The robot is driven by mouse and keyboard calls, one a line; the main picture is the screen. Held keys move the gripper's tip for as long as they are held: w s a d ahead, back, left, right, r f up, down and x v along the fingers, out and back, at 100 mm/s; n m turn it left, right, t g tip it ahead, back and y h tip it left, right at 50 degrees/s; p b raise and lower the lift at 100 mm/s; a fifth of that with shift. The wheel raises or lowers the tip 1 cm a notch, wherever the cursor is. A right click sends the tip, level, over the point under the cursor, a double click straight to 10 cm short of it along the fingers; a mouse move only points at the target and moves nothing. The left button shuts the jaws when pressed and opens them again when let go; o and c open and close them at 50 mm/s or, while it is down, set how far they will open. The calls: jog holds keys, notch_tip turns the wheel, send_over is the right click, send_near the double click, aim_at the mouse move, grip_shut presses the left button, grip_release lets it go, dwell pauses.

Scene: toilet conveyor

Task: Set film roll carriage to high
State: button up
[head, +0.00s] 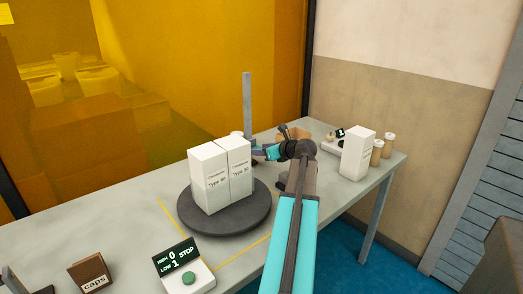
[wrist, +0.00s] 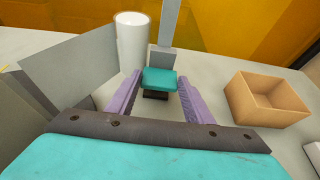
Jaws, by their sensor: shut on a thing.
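A grey upright post (head: 247,100) stands behind the turntable; it also shows in the wrist view (wrist: 171,22). The film roll carriage (wrist: 163,59) is a grey block low on the post, with a teal handle (wrist: 160,78) toward me. The white film roll (wrist: 131,42) stands upright beside it at left, mostly hidden behind the boxes in the head view. My gripper (wrist: 159,82) is shut on the teal handle, with a purple finger on each side. A small control panel (head: 184,267) shows HIGH 0, LOW 1 and STOP, with a green button.
Two white boxes (head: 220,175) stand on the dark round turntable (head: 252,220), close left of my gripper. An open cardboard box (wrist: 265,100) lies to the right. A caps box (head: 89,272) is front left.

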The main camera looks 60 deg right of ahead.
notch_tip(320, 180, up, 9)
jog(key=p, duration=0.8)
dwell(0.4)
jog(key=o, duration=1.5)
jog(key=shift+s, duration=0.15)
jog(key=b+v, duration=0.1)
jog(key=v, duration=1.2)
jog(key=shift+s+a+r, duration=0.1)
jog(key=shift+s+a, duration=0.05)
jog(key=shift+s, duration=0.1)
